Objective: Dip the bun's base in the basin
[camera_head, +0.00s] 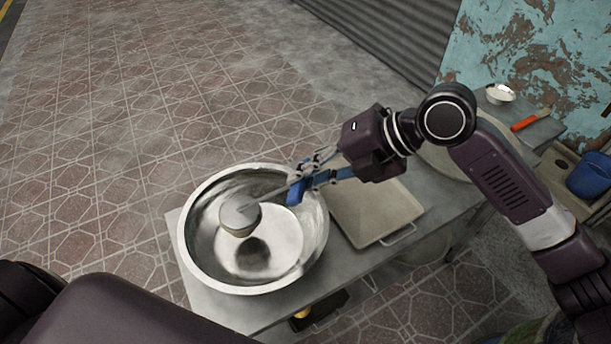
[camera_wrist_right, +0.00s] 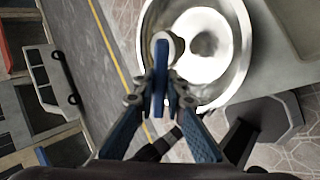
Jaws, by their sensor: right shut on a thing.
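A wide shiny metal basin (camera_head: 200,270) stands on the grey table; it also shows in the wrist view (camera_wrist_right: 237,80). The bun (camera_head: 240,216), a small pale rounded piece, is inside the basin's rim, with a dark patch like a shadow or reflection below it. Whether the bun's base touches anything, or the basin holds liquid, I cannot tell.
A square pale tray (camera_head: 375,212) lies right of the basin on the table (camera_head: 245,318). Further right are a small white bowl (camera_head: 500,93), a red-handled tool (camera_head: 524,124) and a blue container (camera_head: 590,175). The tiled floor at left is clear.

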